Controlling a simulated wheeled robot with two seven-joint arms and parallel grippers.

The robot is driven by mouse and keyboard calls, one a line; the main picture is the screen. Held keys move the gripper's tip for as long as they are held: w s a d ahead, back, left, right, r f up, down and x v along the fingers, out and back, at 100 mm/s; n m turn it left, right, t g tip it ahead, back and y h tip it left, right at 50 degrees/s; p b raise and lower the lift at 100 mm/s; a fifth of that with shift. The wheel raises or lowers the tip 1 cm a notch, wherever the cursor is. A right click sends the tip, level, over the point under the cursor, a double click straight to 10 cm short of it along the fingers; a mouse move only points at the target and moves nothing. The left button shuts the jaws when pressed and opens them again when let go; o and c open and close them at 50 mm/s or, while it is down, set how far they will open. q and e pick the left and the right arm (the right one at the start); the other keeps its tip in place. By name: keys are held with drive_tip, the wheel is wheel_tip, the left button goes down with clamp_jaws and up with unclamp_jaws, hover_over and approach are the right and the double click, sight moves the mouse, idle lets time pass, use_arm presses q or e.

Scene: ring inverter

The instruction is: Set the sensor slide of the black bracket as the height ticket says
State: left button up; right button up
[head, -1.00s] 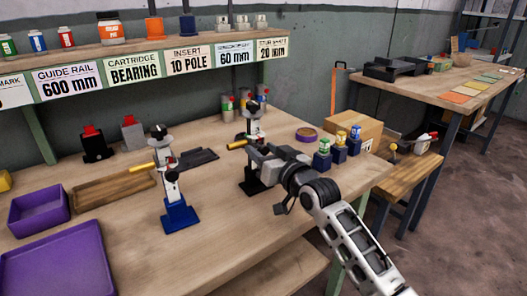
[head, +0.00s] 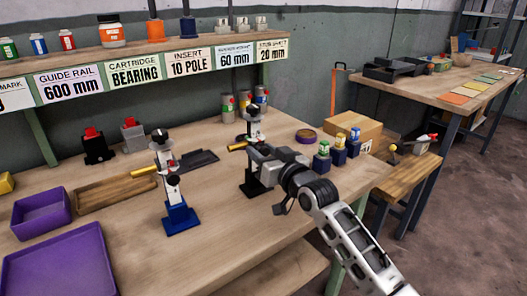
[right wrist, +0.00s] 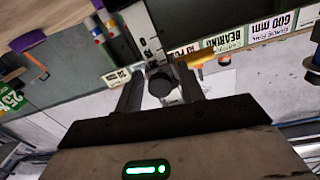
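The black bracket stands upright on the table, its black base (head: 252,187) partly hidden by my right gripper (head: 258,160). A white-and-black head with a yellow rod (head: 238,147) shows above the gripper. In the right wrist view, the bracket's scaled post (right wrist: 146,32) and yellow rod (right wrist: 200,57) are close. A round black knob (right wrist: 162,84) lies between the two fingers of my right gripper (right wrist: 162,92), with gaps seeming to show on both sides. A card on the shelf edge (head: 235,57) reads 60 mm; its upper line is too small to read. My left gripper is out of view.
A similar blue bracket (head: 180,218) stands left on the table. Purple trays (head: 60,270) and a wooden tray (head: 110,191) lie further left. Several small bottles on blocks (head: 339,150) and a cardboard box (head: 355,128) are at right. The front middle table is clear.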

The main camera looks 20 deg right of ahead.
drive_tip(key=shift+o, duration=0.2)
drive_tip(key=v, duration=1.6)
drive_tip(key=s+a+f+g, duration=0.3)
drive_tip(key=s+a+f, duration=0.1)
drive_tip(key=s+f, duration=0.5)
drive_tip(key=s+a+f+g+h+p, duration=0.1)
drive_tip(key=s+a+f+g, duration=0.2)
drive_tip(key=s+f, duration=0.5)
wheel_tip(320, 180, down, 4)
drive_tip(key=shift+s+a+r+n+g+h, duration=0.2)
drive_tip(key=shift+s+a+n+g+h, duration=0.15)
drive_tip(key=shift+a, duration=0.4)
